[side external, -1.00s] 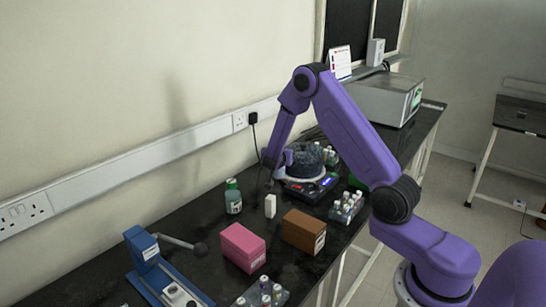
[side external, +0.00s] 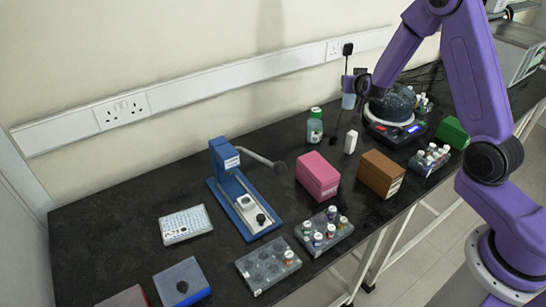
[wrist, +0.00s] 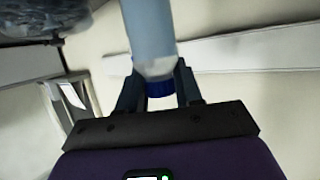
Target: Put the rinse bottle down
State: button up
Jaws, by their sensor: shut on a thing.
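The rinse bottle shows in the wrist view as a pale blue bottle (wrist: 150,35) with a dark blue cap, between the two dark fingers of my gripper (wrist: 157,82). My gripper is shut on it near the cap end. In the side view the pale blue bottle (side external: 348,98) hangs by my gripper (side external: 361,83), near the wall and just left of the dark round-topped device. It looks raised above the bench, but its base is hard to make out.
The black bench (side external: 110,220) holds a green-capped bottle (side external: 314,128), a small white block (side external: 350,142), a pink box (side external: 317,176), a brown box (side external: 381,174) and a dark round-topped device (side external: 392,106). A blue stand (side external: 237,190) and vial racks (side external: 325,228) are nearer. The bench's left part has free room.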

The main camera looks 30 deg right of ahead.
jog(key=a+n+y, duration=0.1)
jog(key=w+a+n+t+y, duration=0.1)
jog(key=a, duration=0.1)
jog(key=w+a+n+y, duration=0.1)
jog(key=a+y, duration=0.1)
jog(key=shift+a+r+n+t, duration=0.15)
jog(key=shift+r+n+t, duration=0.15)
jog(key=shift+r, duration=0.05)
jog(key=s+a+f+n+g+y, duration=0.15)
jog(key=s+a+n+y, duration=0.25)
jog(key=a+n+y, duration=0.4)
jog(key=s+a+f+n+g+y, duration=0.1)
jog(key=s+a+n+g+y, duration=0.2)
jog(key=s+a+n+y, duration=0.5)
jog(key=shift+w+a+f+m+h, duration=0.4)
jog(key=shift+w+a+f, duration=0.35)
jog(key=shift+w+f, duration=1.7)
jog(key=shift+w+a+f+m+h, duration=0.25)
jog(key=shift+w+a+f+m, duration=0.4)
jog(key=shift+w+f, duration=1.85)
jog(key=shift+w+a+f+m+h, duration=0.3)
jog(key=shift+w+a+f, duration=0.85)
jog(key=shift+w, duration=2.35)
jog(key=shift+d+f, duration=0.25)
jog(key=shift+f, duration=0.2)
